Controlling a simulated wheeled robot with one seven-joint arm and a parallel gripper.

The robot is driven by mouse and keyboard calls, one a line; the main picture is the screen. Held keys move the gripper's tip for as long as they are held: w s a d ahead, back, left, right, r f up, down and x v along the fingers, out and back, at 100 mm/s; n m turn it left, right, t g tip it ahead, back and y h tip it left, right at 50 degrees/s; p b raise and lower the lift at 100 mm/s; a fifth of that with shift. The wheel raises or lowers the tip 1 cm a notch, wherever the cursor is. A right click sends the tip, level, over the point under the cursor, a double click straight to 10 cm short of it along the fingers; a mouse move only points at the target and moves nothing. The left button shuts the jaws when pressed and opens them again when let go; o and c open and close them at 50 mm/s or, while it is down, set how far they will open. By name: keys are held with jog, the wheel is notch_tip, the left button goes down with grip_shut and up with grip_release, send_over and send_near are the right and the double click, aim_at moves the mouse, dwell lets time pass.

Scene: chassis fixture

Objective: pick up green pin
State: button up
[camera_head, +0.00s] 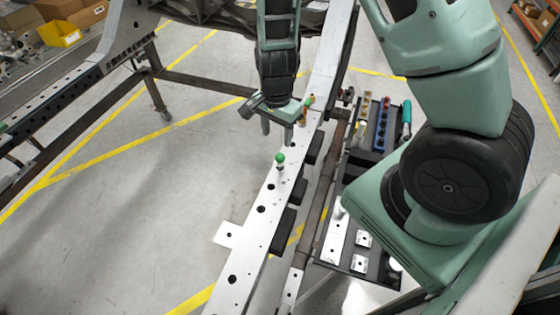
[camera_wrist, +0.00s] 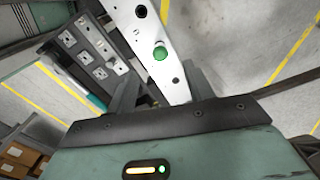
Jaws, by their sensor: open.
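The green pin (camera_head: 280,158) stands upright on the white chassis rail (camera_head: 252,235), its round green head on top. The wrist view also shows the green pin (camera_wrist: 160,53), seen from above on the white rail (camera_wrist: 135,15). My gripper (camera_head: 277,134) is open and empty above the rail, just beyond the pin in the head view. In the wrist view my gripper (camera_wrist: 163,85) has its fingers apart, and the pin head lies ahead of the gap between them. A second pin (camera_head: 309,102), green and orange, stands on the rail beside my gripper, partly hidden.
Dark blocks (camera_head: 283,231) line the rail's right side. A dark tray (camera_head: 350,262) with metal parts sits right of the rail, near several coloured pieces (camera_head: 382,122) and a teal-handled tool (camera_head: 406,118). Open floor (camera_head: 150,220) lies left of the rail.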

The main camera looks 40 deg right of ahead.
aim_at(279, 156)
notch_tip(279, 156, down, 7)
jog(key=shift+r, duration=0.2)
jog(key=shift+d+f+p, duration=0.2)
jog(key=shift+f+p, duration=0.1)
jog(key=shift+f, duration=1.1)
jog(key=shift+d+f+p, duration=0.2)
jog(key=shift+f+p, duration=0.05)
jog(key=shift+f, duration=1.1)
grip_shut()
